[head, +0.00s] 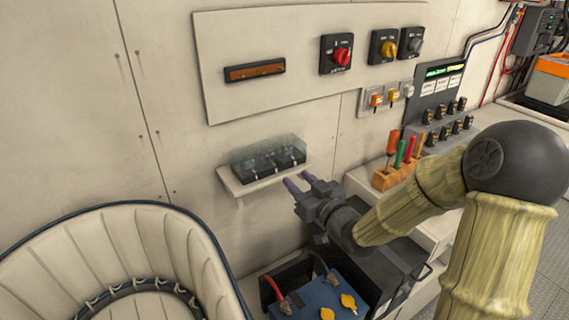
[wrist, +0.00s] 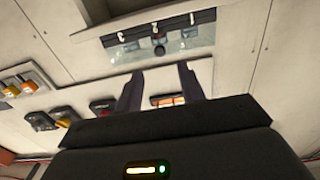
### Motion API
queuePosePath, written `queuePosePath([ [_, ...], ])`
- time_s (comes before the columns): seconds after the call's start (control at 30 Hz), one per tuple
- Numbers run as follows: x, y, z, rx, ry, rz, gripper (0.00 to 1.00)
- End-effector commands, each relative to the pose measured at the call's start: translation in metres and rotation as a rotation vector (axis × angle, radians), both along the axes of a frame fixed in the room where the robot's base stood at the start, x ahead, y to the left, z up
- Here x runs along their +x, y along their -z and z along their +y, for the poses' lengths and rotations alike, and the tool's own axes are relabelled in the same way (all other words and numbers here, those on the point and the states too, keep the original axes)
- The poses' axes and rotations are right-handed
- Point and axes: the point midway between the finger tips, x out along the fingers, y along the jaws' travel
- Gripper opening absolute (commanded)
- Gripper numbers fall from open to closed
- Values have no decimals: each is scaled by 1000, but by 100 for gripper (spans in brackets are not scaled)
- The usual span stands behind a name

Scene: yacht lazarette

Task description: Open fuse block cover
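The fuse block (head: 268,167) is a black base with a clear, box-like cover (head: 266,148) over it, on a small white wall shelf (head: 230,184). The cover appears closed. In the wrist view the fuse block (wrist: 160,32) appears upside down near the top, with its clear cover (wrist: 185,50) facing the fingers. My gripper (head: 299,181) is just right of and slightly below the fuse block, its fingers pointing toward the shelf. In the wrist view the two dark fingers of my gripper (wrist: 160,76) are spread apart with nothing between them. No contact with the cover shows.
Above is a wall panel with a brown-orange strip (head: 254,70), a red knob switch (head: 342,54) and other switches. A wooden tool rack (head: 396,178) stands at right. A blue battery (head: 318,296) sits below my gripper. A cream padded seat (head: 120,250) fills the lower left.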

Motion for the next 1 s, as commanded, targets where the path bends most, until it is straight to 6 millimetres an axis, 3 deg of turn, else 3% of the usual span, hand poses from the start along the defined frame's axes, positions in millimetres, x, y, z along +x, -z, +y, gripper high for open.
queuePosePath([
  [0.4,55,-1,38,1,-1,-1,39],
  [0.77,61,0,41,-1,0,1,39],
  [1.0,61,0,41,-1,0,1,0],
])
